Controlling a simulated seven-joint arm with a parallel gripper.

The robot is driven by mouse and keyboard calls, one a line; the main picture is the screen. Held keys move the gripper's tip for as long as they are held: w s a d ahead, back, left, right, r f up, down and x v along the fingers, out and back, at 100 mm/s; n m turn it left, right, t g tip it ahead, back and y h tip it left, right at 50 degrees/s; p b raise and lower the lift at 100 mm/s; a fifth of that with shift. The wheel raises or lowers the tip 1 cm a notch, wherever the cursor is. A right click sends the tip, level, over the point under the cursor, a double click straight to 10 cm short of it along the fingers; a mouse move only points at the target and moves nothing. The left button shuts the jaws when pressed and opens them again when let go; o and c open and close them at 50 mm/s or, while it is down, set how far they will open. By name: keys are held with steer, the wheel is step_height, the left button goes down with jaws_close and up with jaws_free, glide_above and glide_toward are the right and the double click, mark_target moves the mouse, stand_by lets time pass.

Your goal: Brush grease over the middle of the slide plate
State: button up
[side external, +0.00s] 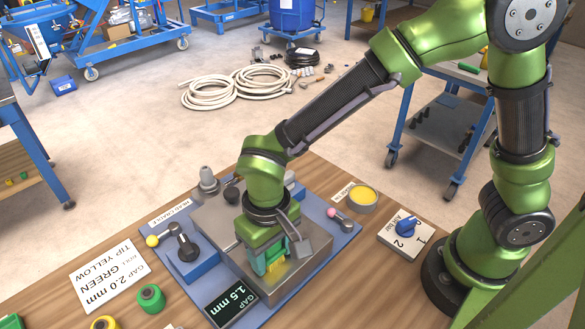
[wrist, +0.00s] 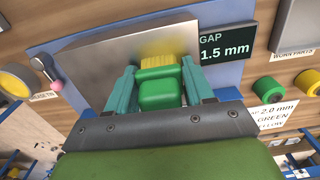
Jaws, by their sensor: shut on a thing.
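My gripper (side external: 272,266) is shut on a brush with a green handle (wrist: 160,93) and yellow bristles (wrist: 160,67). The bristles (side external: 277,273) point down at the grey metal slide plate (wrist: 95,68), and they look at or very near its surface. I cannot tell for sure whether they touch it. A faint yellowish patch shows on the plate just beyond the bristles; I cannot tell grease from reflection. The plate's edge also shows beside my gripper in the side view (side external: 316,262). The round grease tin (side external: 363,195), with yellow grease inside, stands right of the machine.
A display (side external: 230,301) reading GAP 1.5 mm stands beside the plate.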

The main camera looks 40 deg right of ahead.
mark_target(305, 227)
steer(key=shift+d, duration=5.1)
steer(key=shift+w+d, duration=0.1)
steer(key=shift+d, duration=0.1)
steer(key=shift+w, duration=0.45)
steer(key=shift+a, duration=0.4)
steer(key=shift+a+f, duration=0.1)
steer(key=shift+a, duration=6)
steer(key=shift+w+a, duration=0.3)
steer(key=shift+w, duration=0.15)
steer(key=shift+w+d, duration=0.15)
steer(key=shift+w, duration=0.1)
steer(key=shift+d, duration=6.5)
step_height(305, 227, up, 8)
steer(key=shift+r, duration=0.25)
